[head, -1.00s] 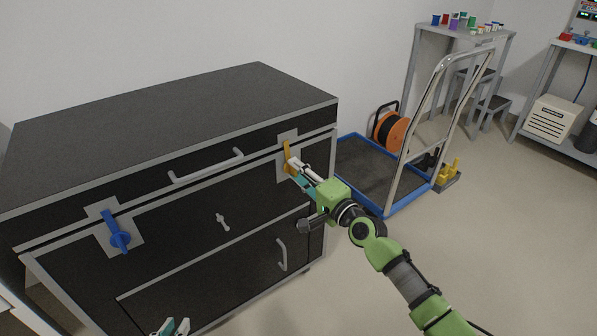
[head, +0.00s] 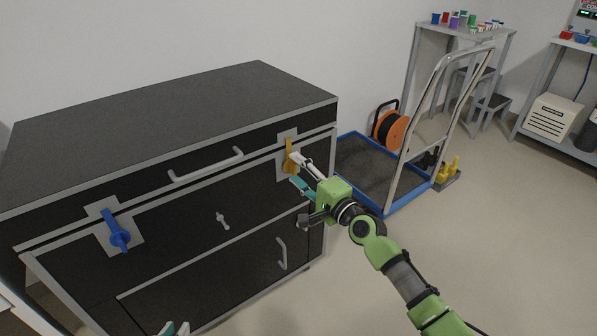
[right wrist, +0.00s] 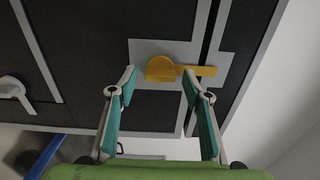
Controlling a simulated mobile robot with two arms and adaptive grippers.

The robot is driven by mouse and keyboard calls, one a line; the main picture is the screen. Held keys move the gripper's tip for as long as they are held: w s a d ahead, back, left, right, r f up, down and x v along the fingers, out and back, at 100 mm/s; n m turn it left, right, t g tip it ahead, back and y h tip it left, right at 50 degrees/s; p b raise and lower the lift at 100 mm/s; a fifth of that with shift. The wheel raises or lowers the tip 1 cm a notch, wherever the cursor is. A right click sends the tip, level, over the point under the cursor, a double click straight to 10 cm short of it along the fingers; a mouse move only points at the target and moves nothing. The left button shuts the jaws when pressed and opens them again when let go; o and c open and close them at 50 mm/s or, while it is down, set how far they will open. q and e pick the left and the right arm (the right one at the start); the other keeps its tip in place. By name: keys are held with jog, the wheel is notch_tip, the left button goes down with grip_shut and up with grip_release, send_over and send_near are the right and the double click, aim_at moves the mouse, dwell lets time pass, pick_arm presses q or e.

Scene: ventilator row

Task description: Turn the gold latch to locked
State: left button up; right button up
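The gold latch (head: 289,146) sits on a grey plate at the right of the dark cabinet's front. Its lever points up across the seam under the top section. In the right wrist view the gold latch (right wrist: 162,69) has its round hub between the fingertips' directions, and its lever runs right across the dark gap. My right gripper (head: 297,171) is open and empty in front of the latch; in the wrist view (right wrist: 159,80) its right fingertip is close to the lever, contact unclear. My left gripper (head: 175,329) shows only its tips, apart, at the bottom edge.
A blue latch (head: 119,238) is at the left of the cabinet (head: 180,105). Handles (head: 205,166) and a small grey knob (head: 222,221) stick out from its front. A blue trolley (head: 365,175) with an orange cable reel (head: 391,131) stands to the right.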

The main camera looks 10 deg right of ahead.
jog(key=v, duration=1.2)
jog(key=shift+a, duration=0.1)
